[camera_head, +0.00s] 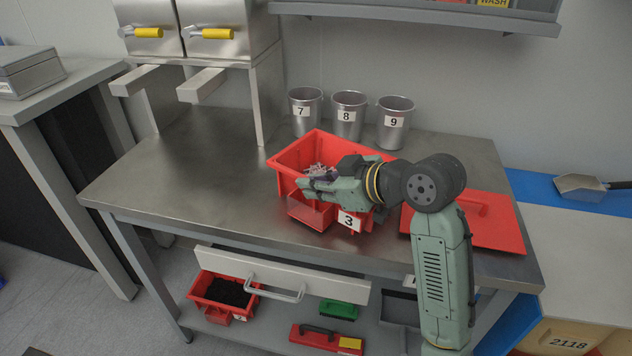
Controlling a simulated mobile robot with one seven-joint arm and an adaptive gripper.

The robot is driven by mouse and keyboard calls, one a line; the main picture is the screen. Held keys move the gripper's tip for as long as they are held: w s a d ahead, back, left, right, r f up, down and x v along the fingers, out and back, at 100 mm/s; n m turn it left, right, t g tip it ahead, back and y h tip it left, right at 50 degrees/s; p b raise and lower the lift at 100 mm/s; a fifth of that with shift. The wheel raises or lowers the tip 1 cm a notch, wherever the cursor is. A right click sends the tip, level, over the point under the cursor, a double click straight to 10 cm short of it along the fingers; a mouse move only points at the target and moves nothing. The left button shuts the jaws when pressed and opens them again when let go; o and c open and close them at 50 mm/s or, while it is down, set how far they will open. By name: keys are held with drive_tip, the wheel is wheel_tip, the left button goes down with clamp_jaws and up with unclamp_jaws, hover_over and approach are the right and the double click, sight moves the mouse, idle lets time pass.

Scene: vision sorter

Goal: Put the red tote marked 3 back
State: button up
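The red tote marked 3 (288,171) stands upright on the steel table. Its white label with a black 3 is on the front side, facing me. A small pile of whitish and purplish bits (318,169) shows inside it. My gripper (306,186) reaches in from the right and lies over the front part of the tote, near its front rim. The arm hides the tote's right part. I cannot tell whether the fingers touch the tote or are closed on anything.
Metal cups marked 7 (305,122), 8 (347,128) and 9 (393,135) stand behind the tote. A flat red lid (490,232) lies right of it. The table's left part is clear. Below are a drawer (270,270) and a red tote (203,286) holding black material.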

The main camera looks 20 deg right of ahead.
drive_tip(key=o, duration=0.4)
drive_tip(key=shift+c, duration=0.2)
drive_tip(key=shift+r, duration=0.1)
drive_tip(key=b+v, duration=0.2)
drive_tip(key=v, duration=1)
